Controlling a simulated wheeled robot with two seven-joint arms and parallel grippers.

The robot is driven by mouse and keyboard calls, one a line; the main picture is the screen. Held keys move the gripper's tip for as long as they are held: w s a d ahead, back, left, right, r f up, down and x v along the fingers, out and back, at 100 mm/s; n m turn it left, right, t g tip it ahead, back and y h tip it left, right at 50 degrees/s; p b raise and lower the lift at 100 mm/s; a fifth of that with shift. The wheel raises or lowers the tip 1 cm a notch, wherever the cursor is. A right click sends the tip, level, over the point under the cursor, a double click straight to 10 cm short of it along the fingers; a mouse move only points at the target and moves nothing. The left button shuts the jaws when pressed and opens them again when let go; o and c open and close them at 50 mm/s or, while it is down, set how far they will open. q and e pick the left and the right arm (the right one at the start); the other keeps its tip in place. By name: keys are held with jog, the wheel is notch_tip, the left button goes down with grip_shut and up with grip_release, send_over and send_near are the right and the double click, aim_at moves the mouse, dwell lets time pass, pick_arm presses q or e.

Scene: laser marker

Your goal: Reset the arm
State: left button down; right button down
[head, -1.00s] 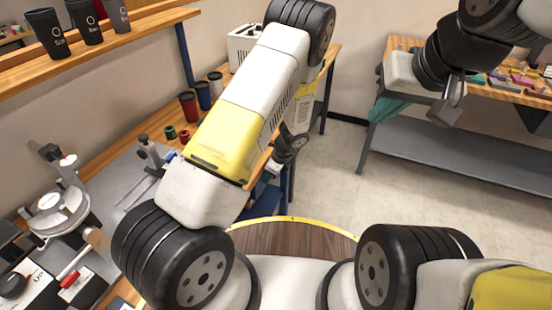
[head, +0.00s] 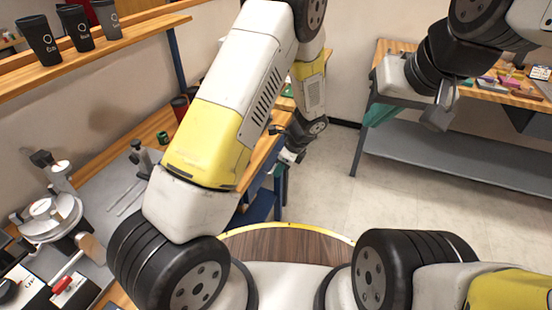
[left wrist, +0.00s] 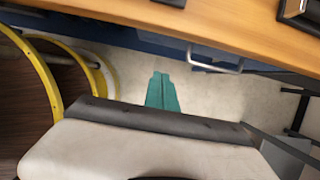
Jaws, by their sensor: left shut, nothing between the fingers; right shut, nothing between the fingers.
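My left arm rises from the lower left, bends at the top and hangs down towards its hand beside the workbench. The teal fingers of my left gripper (left wrist: 161,92) are together and empty in the left wrist view, pointing over pale floor. In the head view this hand is small and partly hidden beside the bench. My right arm comes in from the upper right. Its gripper (head: 379,113) shows teal fingers below the white hand, shut, in front of the far table. No held object shows in either gripper.
The wooden workbench (head: 98,158) on the left carries a round-based device (head: 50,215) and several cups. A shelf (head: 140,35) above holds black tumblers. The far table (head: 520,98) on the right bears small coloured items. Open floor (head: 335,195) lies between the benches.

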pick_arm(q)
jog(key=s+a+r+n+h, duration=0.15)
jog(key=r+n, duration=0.25)
jog(key=r, duration=0.4)
jog(key=s+a+r+n+t+h, duration=0.1)
jog(key=s+a+r+n, duration=0.2)
jog(key=r, duration=0.5)
jog(key=s+a+r+n+h, duration=0.15)
jog(key=r+n, duration=0.25)
jog(key=r, duration=0.4)
jog(key=s+a+r+n+t+h, duration=0.2)
jog(key=s+a+r+n+t, duration=0.2)
jog(key=s+r+n, duration=0.6)
jog(key=s+r, duration=0.1)
jog(key=s, duration=0.5)
jog(key=shift+r, duration=0.4)
jog(key=shift+a, duration=0.15)
